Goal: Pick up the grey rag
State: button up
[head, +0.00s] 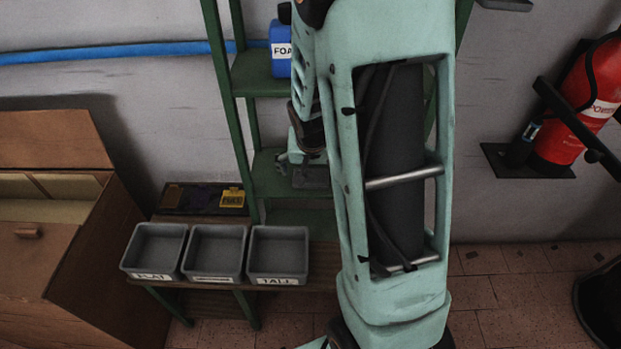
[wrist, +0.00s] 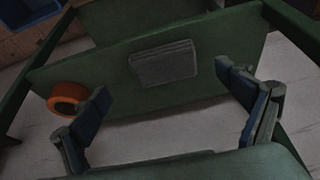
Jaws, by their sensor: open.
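The grey rag (wrist: 165,64) looks like a flat, folded, layered pad. It lies on a green shelf board (wrist: 110,70) in the wrist view, near the upper middle. My gripper (wrist: 165,82) is open, with one blue-padded finger on each side of the picture and nothing between them. The rag shows beyond the fingertips, apart from them as far as I can see. In the head view my arm covers much of the green shelf rack (head: 220,80), and I cannot make out the rag there for certain.
An orange ring-shaped roll (wrist: 68,97) sits beside the left finger on the shelf. Green posts and another board edge frame the shelf. A blue jug (head: 281,50) stands on a higher shelf. Grey bins (head: 216,252) sit on a low bench. A red extinguisher (head: 575,125) hangs at right.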

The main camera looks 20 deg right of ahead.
aim_at(311, 175)
jog(key=w+f, duration=0.2)
jog(key=shift+d+f, duration=0.2)
jog(key=shift+f, duration=0.2)
jog(key=shift+w+d+f+b, duration=0.1)
jog(key=shift+w+f+b, duration=0.2)
jog(key=shift+f, duration=0.35)
jog(key=c, duration=1.2)
jog(key=shift+o, duration=0.2)
